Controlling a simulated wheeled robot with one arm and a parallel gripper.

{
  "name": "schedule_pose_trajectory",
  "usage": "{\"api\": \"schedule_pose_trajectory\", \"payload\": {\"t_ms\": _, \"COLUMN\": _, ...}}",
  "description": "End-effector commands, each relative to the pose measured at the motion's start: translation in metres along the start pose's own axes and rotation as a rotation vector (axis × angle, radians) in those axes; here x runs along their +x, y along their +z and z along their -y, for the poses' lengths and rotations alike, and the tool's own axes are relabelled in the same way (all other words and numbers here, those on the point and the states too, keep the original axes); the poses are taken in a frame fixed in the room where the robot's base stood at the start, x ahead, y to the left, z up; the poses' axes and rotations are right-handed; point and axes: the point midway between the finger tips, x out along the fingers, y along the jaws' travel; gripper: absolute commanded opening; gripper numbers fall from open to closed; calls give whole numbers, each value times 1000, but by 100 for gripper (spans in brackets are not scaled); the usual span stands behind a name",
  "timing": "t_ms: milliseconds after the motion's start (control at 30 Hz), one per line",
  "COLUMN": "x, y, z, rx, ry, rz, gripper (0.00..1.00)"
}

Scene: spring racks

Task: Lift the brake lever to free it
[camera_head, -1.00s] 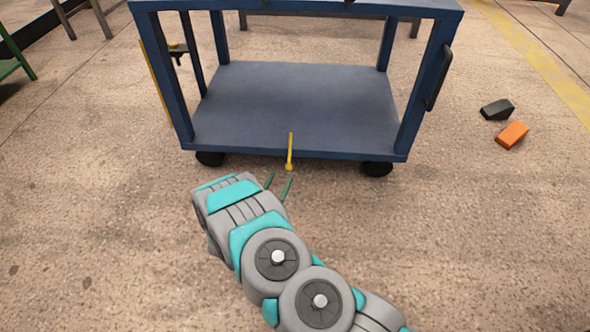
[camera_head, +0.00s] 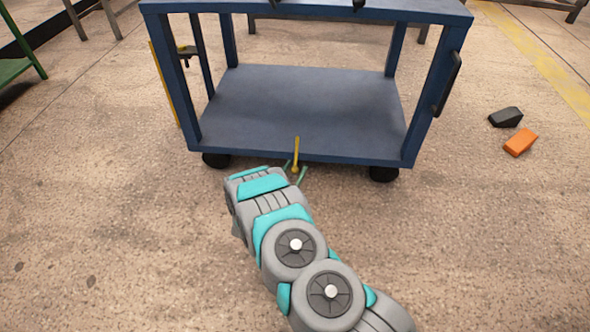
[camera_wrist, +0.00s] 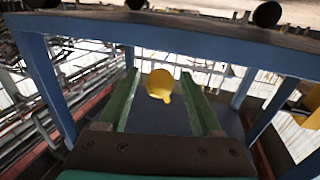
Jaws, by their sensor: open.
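The yellow brake lever (camera_head: 297,153) stands at the front edge of the blue cart's lower shelf, a thin bar with a rounded knob at its lower end. In the wrist view its yellow end (camera_wrist: 160,85) shows between my two green fingers. My gripper (camera_head: 294,172) is open, with one finger on each side of the lever's knob. In the wrist view a gap shows between the lever and each finger (camera_wrist: 160,92). The blue cart (camera_head: 300,155) stands on wheels in front of me. The lever's pivot is not clearly visible.
A black wedge (camera_head: 506,117) and an orange wedge (camera_head: 520,142) lie on the floor right of the cart. A green rack (camera_head: 18,70) is at the far left. The cart's top shelf and posts stand above and beside the lever.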

Motion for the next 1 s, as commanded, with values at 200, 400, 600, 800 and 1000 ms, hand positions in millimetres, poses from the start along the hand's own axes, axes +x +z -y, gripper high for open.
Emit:
{"api": "schedule_pose_trajectory", "payload": {"t_ms": 200, "x": 0, "y": 0, "z": 0, "rx": 0, "ry": 0, "rz": 0, "gripper": 48}}
{"api": "schedule_pose_trajectory", "payload": {"t_ms": 400, "x": 0, "y": 0, "z": 0, "rx": 0, "ry": 0, "rz": 0, "gripper": 25}}
{"api": "schedule_pose_trajectory", "payload": {"t_ms": 600, "x": 0, "y": 0, "z": 0, "rx": -1, "ry": 0, "rz": 0, "gripper": 3}}
{"api": "schedule_pose_trajectory", "payload": {"t_ms": 800, "x": 0, "y": 0, "z": 0, "rx": -1, "ry": 0, "rz": 0, "gripper": 0}}
{"api": "schedule_pose_trajectory", "payload": {"t_ms": 1000, "x": 0, "y": 0, "z": 0, "rx": -1, "ry": 1, "rz": 0, "gripper": 0}}
